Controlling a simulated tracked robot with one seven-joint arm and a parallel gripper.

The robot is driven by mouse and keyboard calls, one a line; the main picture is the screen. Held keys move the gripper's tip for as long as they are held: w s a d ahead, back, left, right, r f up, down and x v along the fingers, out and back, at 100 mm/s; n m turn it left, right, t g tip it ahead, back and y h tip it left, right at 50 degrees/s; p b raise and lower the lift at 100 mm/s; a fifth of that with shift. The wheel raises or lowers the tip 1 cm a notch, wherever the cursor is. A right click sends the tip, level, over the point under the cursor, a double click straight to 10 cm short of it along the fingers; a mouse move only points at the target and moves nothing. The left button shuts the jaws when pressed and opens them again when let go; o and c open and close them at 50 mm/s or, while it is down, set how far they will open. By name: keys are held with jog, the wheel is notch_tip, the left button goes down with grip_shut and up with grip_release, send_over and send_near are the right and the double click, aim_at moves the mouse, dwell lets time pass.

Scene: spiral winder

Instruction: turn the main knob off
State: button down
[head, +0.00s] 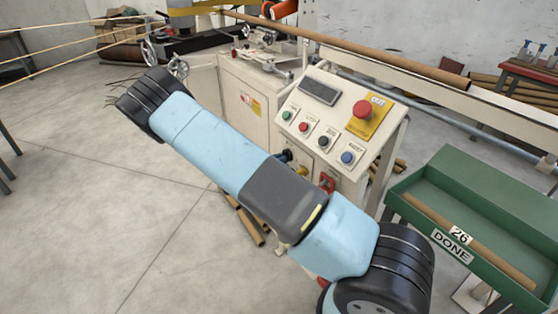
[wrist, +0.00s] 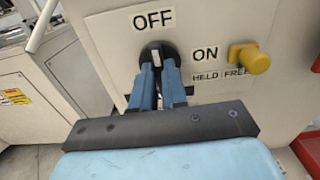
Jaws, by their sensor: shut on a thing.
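The main knob (wrist: 153,50) is black with a white mark, on the cream panel below the "OFF" label and left of "ON" in the wrist view. Its white mark looks upright, towards "OFF". My gripper (wrist: 158,68) has its two blue fingers shut on the knob, one on each side, hiding part of it. In the head view my arm crosses in front of the cabinet, and the knob is mostly hidden near the dark blue gripper (head: 284,156).
A yellow knob (wrist: 249,59) marked "HELD | FREE" sticks out close to the right of my fingers. Above are panel buttons and a red stop button (head: 362,109). A green "DONE" tray (head: 480,205) stands at the right. Tubes lie on the floor below.

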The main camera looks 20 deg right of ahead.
jog(key=shift+f, duration=0.1)
jog(key=c, duration=1.2)
grip_release()
jog(key=shift+o, duration=0.2)
jog(key=shift+a, duration=0.1)
jog(key=v, duration=1.3)
jog(key=shift+a, duration=0.3)
jog(key=shift+s, duration=0.1)
